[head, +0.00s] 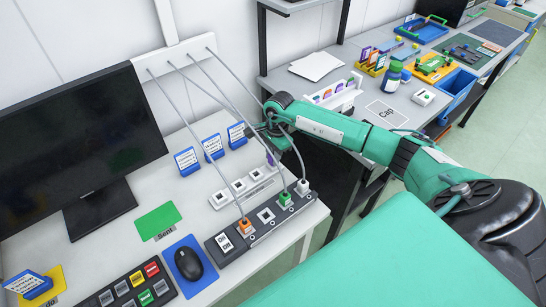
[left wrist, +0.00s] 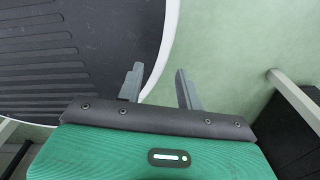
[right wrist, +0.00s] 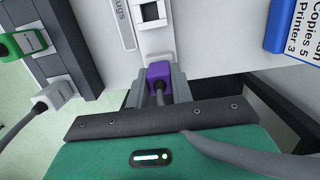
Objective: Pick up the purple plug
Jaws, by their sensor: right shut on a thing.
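The purple plug (right wrist: 159,71) sits between the fingers of my right gripper (right wrist: 158,84), with its grey cable running back toward the wrist. The gripper is shut on it. In the head view the purple plug (head: 271,160) shows small at the far end of the white socket strip (head: 230,206), below my right gripper (head: 266,134). I cannot tell whether it is seated in a socket or just above it. My left gripper (left wrist: 158,82) is open and empty over the floor, with its fingers apart.
A dark power strip (head: 256,243) holds an orange plug (head: 245,226), a green plug (head: 285,198) and a white plug (head: 302,186). Grey cables hang across the desk. Blue label stands (head: 214,147) are behind the white strip. A mouse (head: 188,263) and monitor (head: 80,140) are left.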

